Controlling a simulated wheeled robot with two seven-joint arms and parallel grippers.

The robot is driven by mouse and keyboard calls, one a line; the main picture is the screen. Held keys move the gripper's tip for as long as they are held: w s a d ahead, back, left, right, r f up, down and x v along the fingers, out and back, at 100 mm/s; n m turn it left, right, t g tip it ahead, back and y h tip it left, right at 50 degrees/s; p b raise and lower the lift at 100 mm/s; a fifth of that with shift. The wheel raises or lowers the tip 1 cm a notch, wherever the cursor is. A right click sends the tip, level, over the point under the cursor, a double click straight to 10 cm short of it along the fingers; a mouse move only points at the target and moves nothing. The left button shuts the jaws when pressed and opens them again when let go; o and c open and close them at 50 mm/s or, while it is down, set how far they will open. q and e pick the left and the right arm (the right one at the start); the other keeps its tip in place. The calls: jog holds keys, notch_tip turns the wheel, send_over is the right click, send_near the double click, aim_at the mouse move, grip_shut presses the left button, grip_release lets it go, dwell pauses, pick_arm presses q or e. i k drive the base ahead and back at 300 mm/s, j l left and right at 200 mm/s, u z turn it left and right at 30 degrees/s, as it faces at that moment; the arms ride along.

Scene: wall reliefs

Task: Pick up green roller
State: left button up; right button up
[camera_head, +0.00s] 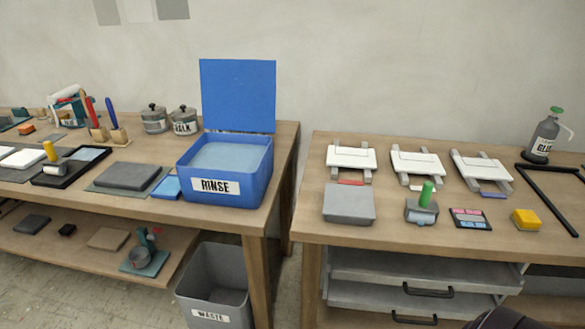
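The green roller stands on the right-hand table, near its front edge, with its green handle (426,194) upright. The handle rises from a grey holder or body (421,212), and I cannot tell where the roller's own lower part ends. A grey slab (348,203) is to its left and a small dark card with pink and blue patches (470,218) is to its right. Nothing is touching the handle. Neither of my grippers is in view.
Several white-topped stands (351,158) are behind. The left table holds a blue RINSE box (245,184). A grey waste bin (213,287) stands below.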

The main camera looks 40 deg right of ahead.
aim_at(423, 204)
jog(key=z, duration=2)
jog(key=l, duration=0.15)
